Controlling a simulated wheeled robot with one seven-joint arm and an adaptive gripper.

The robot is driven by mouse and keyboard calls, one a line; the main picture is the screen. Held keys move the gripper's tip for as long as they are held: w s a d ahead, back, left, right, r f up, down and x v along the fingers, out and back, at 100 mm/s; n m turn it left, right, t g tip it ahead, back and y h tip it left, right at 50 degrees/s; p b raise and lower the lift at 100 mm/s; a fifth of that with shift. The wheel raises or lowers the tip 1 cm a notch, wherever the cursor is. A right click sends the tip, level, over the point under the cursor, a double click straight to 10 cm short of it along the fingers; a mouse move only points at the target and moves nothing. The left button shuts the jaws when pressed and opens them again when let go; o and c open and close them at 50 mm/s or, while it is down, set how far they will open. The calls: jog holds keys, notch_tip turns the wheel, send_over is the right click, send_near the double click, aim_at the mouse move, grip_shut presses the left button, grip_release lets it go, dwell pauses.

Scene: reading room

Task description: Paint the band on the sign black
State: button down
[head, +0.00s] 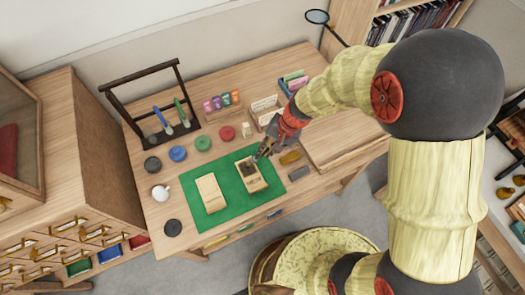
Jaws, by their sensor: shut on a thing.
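A green mat (214,216) lies on the desk with two pale wooden blocks on it. The right block (256,184) looks like a sign, with small dark lettering low down and a dark patch across its upper part. The left block (210,191) is plain apart from a faint line. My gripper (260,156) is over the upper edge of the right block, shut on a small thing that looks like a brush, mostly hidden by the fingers. I cannot tell whether its tip touches the block. A rack (111,104) holds a blue brush (163,121) and a green brush (181,112).
Black (152,164), blue (178,153), green (203,143) and red (227,133) round pots stand behind the mat. A white jug (161,193) and a dark disc (173,228) are at left. A grey block (299,173) and a brass piece (290,157) lie right of the mat.

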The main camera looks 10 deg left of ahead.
jog(key=shift+r+p, duration=2.2)
jog(key=shift+r, duration=0.85)
jog(key=shift+r+p, duration=1.2)
jog(key=shift+r, duration=0.35)
jog(key=shift+f, duration=0.2)
notch_tip(320, 180, down, 7)
jog(key=b, duration=0.6)
jog(key=shift+f+b, duration=0.8)
jog(key=shift+f, duration=0.05)
